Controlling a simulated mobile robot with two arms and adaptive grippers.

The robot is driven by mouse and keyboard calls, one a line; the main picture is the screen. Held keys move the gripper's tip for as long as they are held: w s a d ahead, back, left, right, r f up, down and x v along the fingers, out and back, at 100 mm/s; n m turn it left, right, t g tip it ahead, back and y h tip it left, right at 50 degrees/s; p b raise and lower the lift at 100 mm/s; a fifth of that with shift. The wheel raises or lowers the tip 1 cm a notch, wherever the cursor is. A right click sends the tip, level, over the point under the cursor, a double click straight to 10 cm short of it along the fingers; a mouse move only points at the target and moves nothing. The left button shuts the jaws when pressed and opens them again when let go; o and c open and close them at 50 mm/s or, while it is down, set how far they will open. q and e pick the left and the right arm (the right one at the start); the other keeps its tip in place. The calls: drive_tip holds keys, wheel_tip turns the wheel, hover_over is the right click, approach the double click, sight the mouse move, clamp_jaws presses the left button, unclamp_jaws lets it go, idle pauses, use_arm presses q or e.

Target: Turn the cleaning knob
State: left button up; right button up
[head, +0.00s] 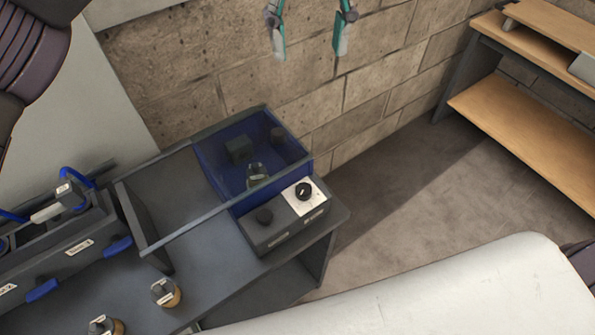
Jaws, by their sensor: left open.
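A small control box (284,232) sits on the front right corner of the dark bench. It carries a black knob (264,215) on its dark left part and another black knob (304,191) on a white plate at its right. The labels are too small to read, so I cannot tell which is the cleaning knob. My left gripper (309,58) is open and empty at the top of the head view, its teal-edged fingers wide apart. In the picture it is above and apart from the box. My right gripper is not in view.
A blue see-through enclosure (222,175) stands directly behind the control box. Bottles with amber bases (166,293) stand at the bench front, near a rack with blue handles (118,246). A wooden shelf (535,115) is at the right. The floor between is clear.

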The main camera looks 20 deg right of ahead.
use_arm(q)
drive_tip(key=b, duration=1.8)
hover_over(304, 188)
wheel_tip(304, 188, down, 18)
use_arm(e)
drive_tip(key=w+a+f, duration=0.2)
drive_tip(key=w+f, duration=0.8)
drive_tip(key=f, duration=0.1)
use_arm(q)
wheel_tip(304, 188, down, 15)
drive_tip(key=shift+r+b, duration=0.15)
drive_tip(key=shift+b, duration=0.95)
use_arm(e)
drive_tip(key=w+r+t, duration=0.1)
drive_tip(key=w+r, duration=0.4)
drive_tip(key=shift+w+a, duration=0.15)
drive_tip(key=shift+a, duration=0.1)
use_arm(q)
clamp_jaws()
